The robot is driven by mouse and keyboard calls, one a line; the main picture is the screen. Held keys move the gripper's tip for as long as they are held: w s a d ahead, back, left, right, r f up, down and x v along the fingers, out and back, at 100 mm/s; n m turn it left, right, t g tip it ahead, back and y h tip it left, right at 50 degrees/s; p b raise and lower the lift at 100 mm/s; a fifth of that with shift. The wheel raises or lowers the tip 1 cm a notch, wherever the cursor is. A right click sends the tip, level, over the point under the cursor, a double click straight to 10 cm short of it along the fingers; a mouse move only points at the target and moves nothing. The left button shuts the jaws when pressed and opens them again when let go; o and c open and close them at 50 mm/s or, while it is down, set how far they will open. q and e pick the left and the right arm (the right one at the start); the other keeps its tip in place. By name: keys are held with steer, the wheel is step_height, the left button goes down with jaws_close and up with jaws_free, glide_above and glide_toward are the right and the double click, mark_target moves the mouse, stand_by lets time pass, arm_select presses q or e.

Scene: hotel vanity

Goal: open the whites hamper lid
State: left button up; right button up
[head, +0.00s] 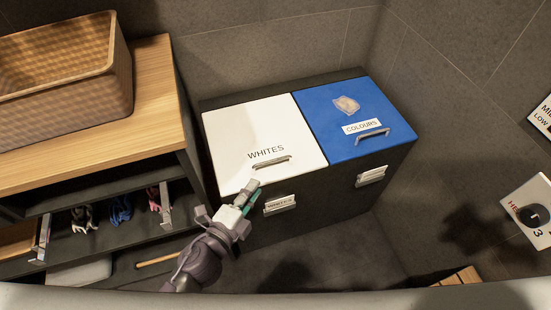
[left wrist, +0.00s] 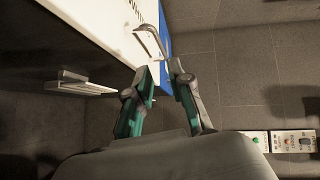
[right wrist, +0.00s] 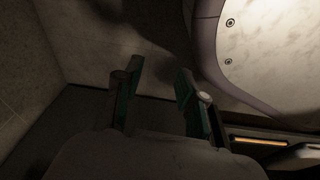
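The whites hamper lid (head: 250,130) is white, marked WHITES, and lies shut on the left half of the dark hamper box. Its metal bar handle (head: 272,163) is near the front edge. My left gripper (head: 256,190) is just in front of the lid's front edge, below the handle. In the left wrist view the handle (left wrist: 148,38) is just beyond the fingertips (left wrist: 159,66), which are apart with nothing between them. Whether a fingertip touches the handle I cannot tell. My right gripper (right wrist: 157,75) is open and empty, away from the hamper, and not in the head view.
The blue colours lid (head: 345,100) beside it is shut, with a crumpled beige item (head: 346,105) on top. Label holders (head: 280,204) stick out from the hamper front. A wooden-topped shelf unit (head: 155,90) with a woven basket (head: 65,70) stands close on the left.

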mark_target(273, 161)
arm_select(q)
steer(key=x, duration=1.1)
steer(key=shift+w+d+f+b, duration=0.1)
steer(key=shift+w+d+b, duration=0.05)
steer(key=shift+w+b, duration=0.2)
arm_select(e)
steer(key=shift+w+a+r, duration=0.1)
steer(key=shift+w+r, duration=0.5)
steer(key=shift+w, duration=0.05)
arm_select(q)
jaws_close()
arm_select(e)
steer(key=shift+s, duration=0.2)
